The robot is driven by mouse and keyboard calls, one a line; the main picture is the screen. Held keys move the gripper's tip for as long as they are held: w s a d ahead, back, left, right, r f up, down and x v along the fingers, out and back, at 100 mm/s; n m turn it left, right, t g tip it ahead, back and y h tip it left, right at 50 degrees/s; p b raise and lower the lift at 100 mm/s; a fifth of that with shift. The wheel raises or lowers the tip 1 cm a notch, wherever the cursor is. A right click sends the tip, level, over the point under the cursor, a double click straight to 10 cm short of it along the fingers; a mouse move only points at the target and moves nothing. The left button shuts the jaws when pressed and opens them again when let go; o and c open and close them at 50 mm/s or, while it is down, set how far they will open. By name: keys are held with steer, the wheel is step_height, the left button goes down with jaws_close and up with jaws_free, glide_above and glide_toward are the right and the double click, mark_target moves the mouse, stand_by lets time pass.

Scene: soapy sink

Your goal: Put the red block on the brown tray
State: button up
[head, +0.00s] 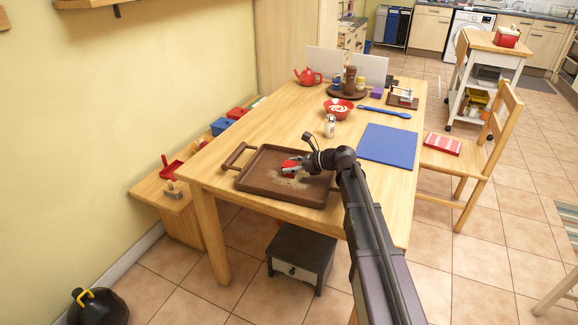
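The brown tray (262,187) with raised handles lies on the near end of the wooden table. A red block (288,164) shows over the tray's middle, right at the fingers of my gripper (293,169). My gripper reaches in from the right, low over the tray, and partly covers the block. The fingers are too small to tell whether they are closed on the block, or whether it rests on the tray. Light crumbs or powder lie on the tray around it.
A blue mat (388,145) lies right of the tray. A metal-topped shaker (330,126), a red bowl (338,108) and a blue spoon (384,112) stand or lie behind. A chair (470,160) stands at the right, a low bench (160,192) at the left.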

steer(key=shift+o, duration=0.5)
steer(key=shift+r, duration=0.15)
steer(key=shift+r, duration=0.1)
steer(key=p+v, duration=0.5)
steer(key=v, duration=0.7)
